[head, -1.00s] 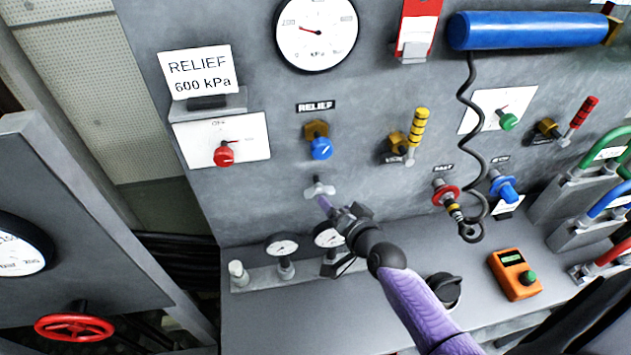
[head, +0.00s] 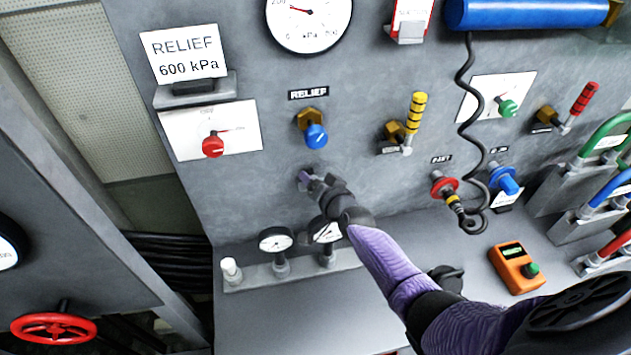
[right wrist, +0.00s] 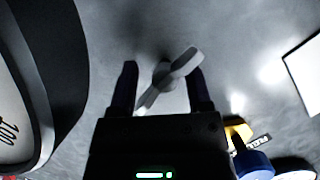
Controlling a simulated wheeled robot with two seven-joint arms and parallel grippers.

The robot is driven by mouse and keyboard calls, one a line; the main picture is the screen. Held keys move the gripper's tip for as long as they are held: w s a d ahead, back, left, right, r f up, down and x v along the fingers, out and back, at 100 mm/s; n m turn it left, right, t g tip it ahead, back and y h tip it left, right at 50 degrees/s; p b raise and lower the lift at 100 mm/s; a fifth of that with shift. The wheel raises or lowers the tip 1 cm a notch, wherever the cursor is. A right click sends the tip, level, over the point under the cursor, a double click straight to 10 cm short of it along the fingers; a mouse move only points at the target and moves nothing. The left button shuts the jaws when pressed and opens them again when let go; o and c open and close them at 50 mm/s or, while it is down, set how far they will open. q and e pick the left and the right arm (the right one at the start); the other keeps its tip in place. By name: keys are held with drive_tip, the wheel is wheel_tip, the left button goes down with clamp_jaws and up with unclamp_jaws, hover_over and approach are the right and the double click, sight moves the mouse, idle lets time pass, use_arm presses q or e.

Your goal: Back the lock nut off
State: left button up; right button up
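A grey winged nut (right wrist: 165,78) sticks out of the panel below the RELIEF label and its blue knob (head: 316,136). It is most likely the lock nut. In the right wrist view its wings lie on a slant between my two fingers, and the upper wing end overlaps the right fingertip. My right gripper (right wrist: 163,76) is open around it, with a gap on the left side. I cannot tell whether a finger touches it. In the head view my right gripper (head: 311,182) is at the panel and mostly hides the nut. My left gripper is not in view.
Two small gauges (head: 275,240) stand on the ledge just below my right gripper. A red knob (head: 213,145) is to the left, a yellow-striped lever (head: 417,115) to the right. An orange handheld device (head: 516,268) lies on the ledge. Bare panel surrounds the nut.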

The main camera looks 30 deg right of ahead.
drive_tip(key=shift+a, duration=0.1)
clamp_jaws()
